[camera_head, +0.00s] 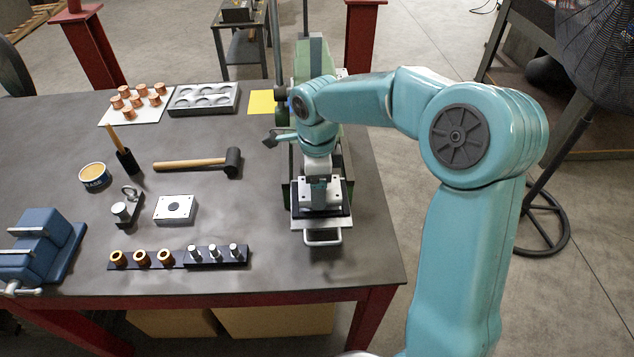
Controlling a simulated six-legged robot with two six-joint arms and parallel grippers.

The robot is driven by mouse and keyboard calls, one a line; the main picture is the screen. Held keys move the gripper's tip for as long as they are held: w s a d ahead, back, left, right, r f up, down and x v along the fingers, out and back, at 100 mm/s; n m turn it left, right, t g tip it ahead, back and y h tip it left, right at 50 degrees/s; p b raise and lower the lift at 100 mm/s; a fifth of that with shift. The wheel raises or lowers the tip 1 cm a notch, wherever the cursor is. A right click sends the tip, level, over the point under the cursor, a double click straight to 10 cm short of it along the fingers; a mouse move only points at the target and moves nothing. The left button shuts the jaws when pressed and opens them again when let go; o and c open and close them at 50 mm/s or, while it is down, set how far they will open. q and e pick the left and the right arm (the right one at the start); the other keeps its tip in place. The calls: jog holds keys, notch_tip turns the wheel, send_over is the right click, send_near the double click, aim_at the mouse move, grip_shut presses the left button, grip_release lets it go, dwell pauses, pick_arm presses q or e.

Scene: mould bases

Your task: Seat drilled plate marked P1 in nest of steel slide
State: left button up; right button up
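The steel slide (297,222) lies at the right side of the table, with a metal handle (322,238) at its near end. A pale drilled plate (337,196) is at the slide's nest. I cannot tell if it lies flat in the nest or sits slightly above it. My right gripper (319,203) points down right over this plate and hides its middle. Its finger gap is not clear. A second drilled plate (175,208), with a dark centre hole, lies flat on the table to the left. No P1 mark is readable on either plate. My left gripper is not in view.
A black rack (178,259) holds copper bushings and steel pins at the front. A mallet (195,163), a tin (94,176), a blue vise (43,248), a grey tray (204,99) and copper parts on a white sheet (149,115) stand around. A green machine column rises behind the slide.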

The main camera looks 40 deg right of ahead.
jog(key=shift+f+b, duration=0.55)
jog(key=shift+f, duration=0.1)
jog(key=o, duration=1.4)
jog(key=shift+c, duration=0.2)
notch_tip(320, 180, up, 16)
jog(key=shift+r+p, duration=0.2)
jog(key=shift+p, duration=0.15)
jog(key=shift+s, duration=0.1)
